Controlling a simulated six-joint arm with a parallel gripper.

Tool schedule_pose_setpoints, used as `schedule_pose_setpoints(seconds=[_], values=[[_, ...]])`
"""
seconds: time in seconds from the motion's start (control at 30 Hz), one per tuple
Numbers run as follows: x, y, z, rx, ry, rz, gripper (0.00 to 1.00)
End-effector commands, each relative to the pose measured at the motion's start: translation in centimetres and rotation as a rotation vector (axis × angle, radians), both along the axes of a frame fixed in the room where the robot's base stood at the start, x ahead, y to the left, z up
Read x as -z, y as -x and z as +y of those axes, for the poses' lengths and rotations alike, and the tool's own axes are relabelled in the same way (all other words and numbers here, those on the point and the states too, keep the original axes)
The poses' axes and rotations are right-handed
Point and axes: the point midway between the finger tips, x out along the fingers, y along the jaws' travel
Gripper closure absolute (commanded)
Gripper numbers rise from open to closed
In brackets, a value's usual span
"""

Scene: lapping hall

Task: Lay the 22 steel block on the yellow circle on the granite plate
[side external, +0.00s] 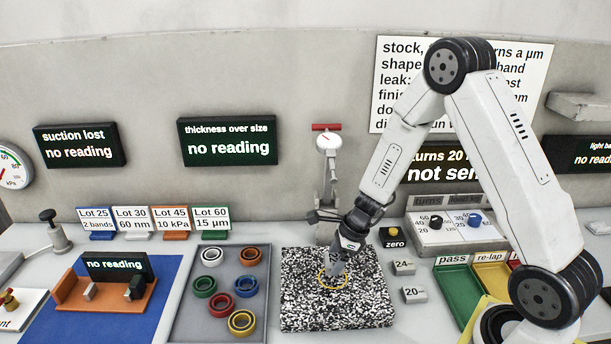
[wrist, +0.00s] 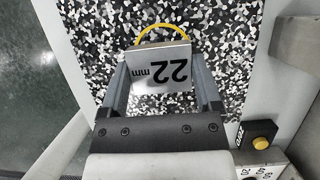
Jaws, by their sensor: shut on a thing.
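The 22 steel block (wrist: 165,68) shows its "22 mm" face in the wrist view, upside down. My gripper (wrist: 162,82) is shut on it, one finger on each side. The yellow circle (wrist: 152,26) shows in part just beyond the block, on the speckled granite plate (wrist: 95,55). In the side view my gripper (side external: 338,268) points down over the yellow circle (side external: 333,288) on the granite plate (side external: 368,312). The block is mostly hidden by the fingers there. I cannot tell whether it touches the plate.
The 24 block (side external: 403,268) and the 20 block (side external: 414,294) lie right of the plate. A dial gauge stand (side external: 328,185) rises behind it. A grey tray of coloured rings (side external: 180,330) is on the left. A yellow zero button (side external: 394,233) and a green pass tray (side external: 448,312) are on the right.

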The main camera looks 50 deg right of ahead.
Motion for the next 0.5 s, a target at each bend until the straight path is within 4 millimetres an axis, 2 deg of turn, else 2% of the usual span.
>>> schedule_pose_setpoints(seconds=[0.23, 0.5], values=[[0.4, -0.1, 0.0, 0.001, 0.0, 0.0, 1.0], [2.7, 0.0, 0.0, 0.001, 0.0, 0.001, 1.0]])
